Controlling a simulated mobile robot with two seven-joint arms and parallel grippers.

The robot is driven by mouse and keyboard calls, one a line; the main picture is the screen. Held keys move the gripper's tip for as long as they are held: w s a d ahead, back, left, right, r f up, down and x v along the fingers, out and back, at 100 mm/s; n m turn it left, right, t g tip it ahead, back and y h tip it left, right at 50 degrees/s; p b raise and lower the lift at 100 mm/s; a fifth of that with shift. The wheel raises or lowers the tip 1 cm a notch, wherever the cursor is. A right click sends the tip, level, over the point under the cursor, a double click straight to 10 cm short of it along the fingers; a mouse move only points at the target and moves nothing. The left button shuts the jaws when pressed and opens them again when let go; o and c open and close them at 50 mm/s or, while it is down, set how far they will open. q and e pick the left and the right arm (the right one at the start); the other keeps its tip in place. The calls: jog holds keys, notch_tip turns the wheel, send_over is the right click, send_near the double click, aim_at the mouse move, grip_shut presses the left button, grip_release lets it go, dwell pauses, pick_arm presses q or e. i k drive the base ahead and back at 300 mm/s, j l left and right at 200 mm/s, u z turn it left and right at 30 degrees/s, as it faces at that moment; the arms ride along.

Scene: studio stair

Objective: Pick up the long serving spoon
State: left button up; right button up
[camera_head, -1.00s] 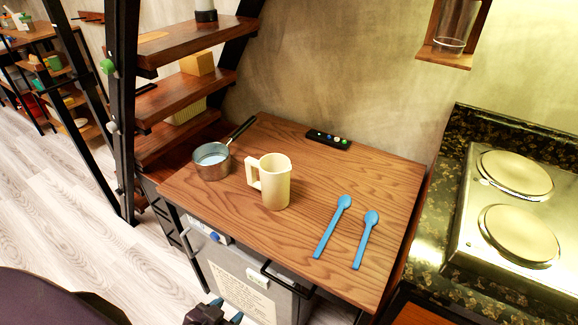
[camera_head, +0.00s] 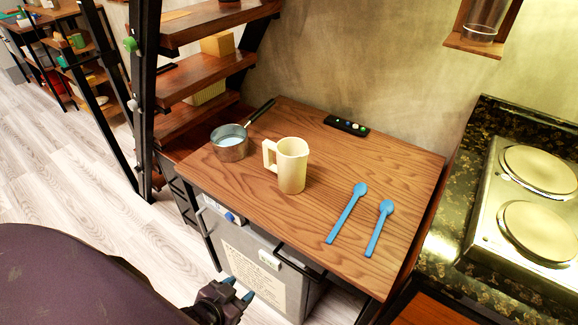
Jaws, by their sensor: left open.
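Two blue spoons lie on the wooden tabletop (camera_head: 330,225), side by side with their bowls toward the back. The longer spoon (camera_head: 346,214) is the left one. The shorter spoon (camera_head: 379,229) lies just to its right. My left gripper (camera_head: 239,289) shows at the bottom of the view, in front of the cabinet and short of the table's front edge. Its blue-grey fingertips are apart and hold nothing. It is well away from both spoons. My right gripper is not in view.
A cream pitcher (camera_head: 292,168) stands left of the spoons. A metal saucepan (camera_head: 230,146) stands farther left, its handle toward the back. A black remote-like panel (camera_head: 346,126) lies at the back edge. A stove (camera_head: 538,200) is at the right, open shelves (camera_head: 215,70) at the left.

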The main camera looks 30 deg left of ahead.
aim_at(360, 189)
jog(key=i+j+z, duration=0.1)
jog(key=j, duration=0.8)
jog(key=i+j+z, duration=0.1)
jog(key=j, duration=0.75)
